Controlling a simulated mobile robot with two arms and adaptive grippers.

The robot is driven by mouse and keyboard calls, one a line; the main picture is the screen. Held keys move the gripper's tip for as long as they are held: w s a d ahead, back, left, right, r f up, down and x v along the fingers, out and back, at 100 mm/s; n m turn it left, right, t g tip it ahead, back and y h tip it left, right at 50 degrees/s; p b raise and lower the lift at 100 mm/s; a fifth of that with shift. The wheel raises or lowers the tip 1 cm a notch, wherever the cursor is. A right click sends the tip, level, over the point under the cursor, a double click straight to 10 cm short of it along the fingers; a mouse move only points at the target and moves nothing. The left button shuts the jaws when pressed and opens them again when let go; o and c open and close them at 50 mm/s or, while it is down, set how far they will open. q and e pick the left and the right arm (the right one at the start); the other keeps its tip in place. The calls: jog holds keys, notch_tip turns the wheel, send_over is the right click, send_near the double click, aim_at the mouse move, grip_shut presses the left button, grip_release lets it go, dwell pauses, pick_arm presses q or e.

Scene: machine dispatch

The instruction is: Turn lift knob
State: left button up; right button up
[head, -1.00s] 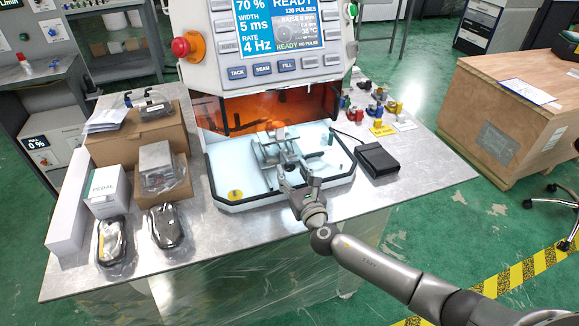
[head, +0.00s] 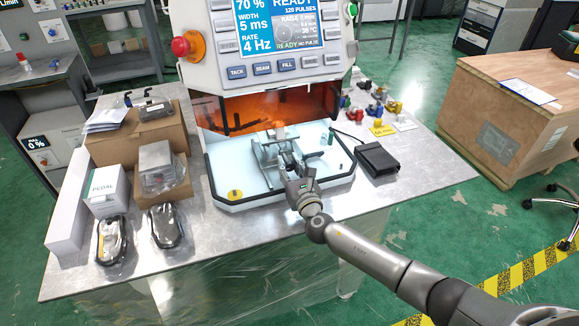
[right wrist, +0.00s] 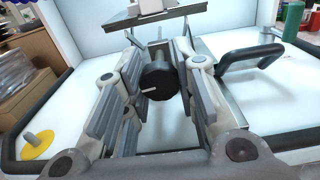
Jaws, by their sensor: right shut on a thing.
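The lift knob is a black cylinder (right wrist: 158,78) with a thin light pin at its side, on the front of the metal lift stage (head: 264,152) inside the machine. In the right wrist view it sits between the two grey fingers of my right gripper (right wrist: 162,82), which is shut on it. In the head view my right gripper (head: 288,166) reaches over the tray's front to the stage and hides the knob. The stage's flat top plate (right wrist: 165,17) shows above the knob. My left gripper is not in view.
The white tray (head: 215,172) has a dark front rim and a yellow disc (head: 235,195). A black bar handle (right wrist: 250,60) stands right of the fingers. A black pedal (head: 377,160) lies right of the tray; boxes (head: 137,140) stand left. An orange shield (head: 255,110) hangs above.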

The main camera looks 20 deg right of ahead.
jog(key=shift+f+m+b, duration=0.15)
jog(key=shift+m+b, duration=0.55)
jog(key=shift+m, duration=0.2)
jog(key=m+b, duration=0.1)
jog(key=m, duration=0.1)
jog(key=shift+m, duration=0.3)
jog(key=m+b, duration=0.2)
jog(key=m, duration=0.2)
jog(key=shift+a, duration=0.1)
jog(key=m+b, duration=0.1)
jog(key=m, duration=0.4)
jog(key=shift+s+b, duration=0.1)
jog(key=shift+b, duration=0.2)
jog(key=m, duration=0.5)
jog(key=shift+m+b, duration=0.3)
jog(key=o, duration=1)
jog(key=shift+a, duration=0.1)
jog(key=shift+o, duration=0.2)
